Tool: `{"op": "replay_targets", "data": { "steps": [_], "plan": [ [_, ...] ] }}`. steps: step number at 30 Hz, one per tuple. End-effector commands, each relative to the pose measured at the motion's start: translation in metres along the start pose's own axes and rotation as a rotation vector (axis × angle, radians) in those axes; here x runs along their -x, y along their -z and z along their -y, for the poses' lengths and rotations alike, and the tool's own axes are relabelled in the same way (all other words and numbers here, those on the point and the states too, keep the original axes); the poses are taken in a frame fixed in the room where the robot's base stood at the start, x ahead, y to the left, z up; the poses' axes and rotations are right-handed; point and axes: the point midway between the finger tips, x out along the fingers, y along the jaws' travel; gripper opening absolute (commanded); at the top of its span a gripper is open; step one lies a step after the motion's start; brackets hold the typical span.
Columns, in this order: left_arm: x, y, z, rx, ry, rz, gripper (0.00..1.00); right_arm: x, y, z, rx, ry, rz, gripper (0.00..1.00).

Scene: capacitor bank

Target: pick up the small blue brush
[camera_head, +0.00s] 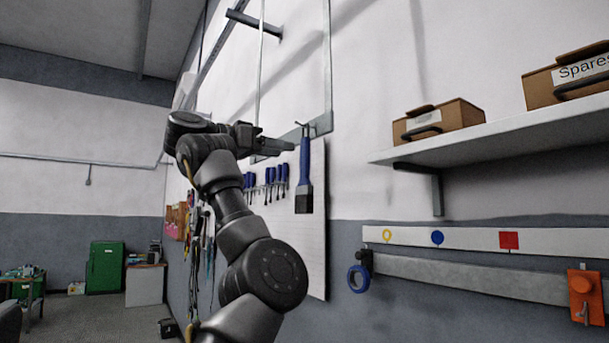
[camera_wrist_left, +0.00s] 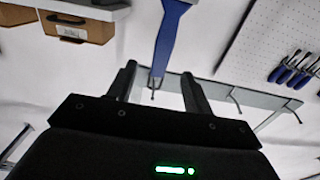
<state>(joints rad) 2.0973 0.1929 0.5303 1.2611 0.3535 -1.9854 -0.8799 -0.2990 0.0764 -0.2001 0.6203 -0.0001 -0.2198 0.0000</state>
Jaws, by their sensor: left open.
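In the left wrist view the blue handle (camera_wrist_left: 174,36) comes in from the top. Its narrow hook end appears between the two fingers. My left gripper (camera_head: 289,145) is open and empty, just left of the handle's upper part in the head view. In the left wrist view its fingertips (camera_wrist_left: 160,70) stand apart on both sides of the handle end. I cannot tell whether either finger touches it. My right gripper is not in view.
Several blue-handled tools (camera_head: 266,184) hang on the pegboard (camera_head: 315,255) left of the brush. A shelf (camera_head: 490,140) with cardboard boxes (camera_head: 438,120) juts out at right. Below it, a rail (camera_head: 470,276) carries a blue ring (camera_head: 358,279) and an orange item (camera_head: 585,297).

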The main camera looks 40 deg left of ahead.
Motion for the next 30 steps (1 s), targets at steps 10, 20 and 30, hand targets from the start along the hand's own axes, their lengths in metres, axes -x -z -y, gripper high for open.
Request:
{"op": "replay_targets", "data": {
  "steps": [10,20,30],
  "plan": [
    [-0.041,0.002,0.0,0.002,0.0,0.0,0.51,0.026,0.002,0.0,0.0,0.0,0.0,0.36],
    [-0.065,0.005,0.002,0.002,0.0,0.003,0.51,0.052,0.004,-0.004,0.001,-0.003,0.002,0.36],
    [-0.094,-0.001,0.003,0.001,0.003,0.001,0.51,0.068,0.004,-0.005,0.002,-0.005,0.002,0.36]
  ]
}}
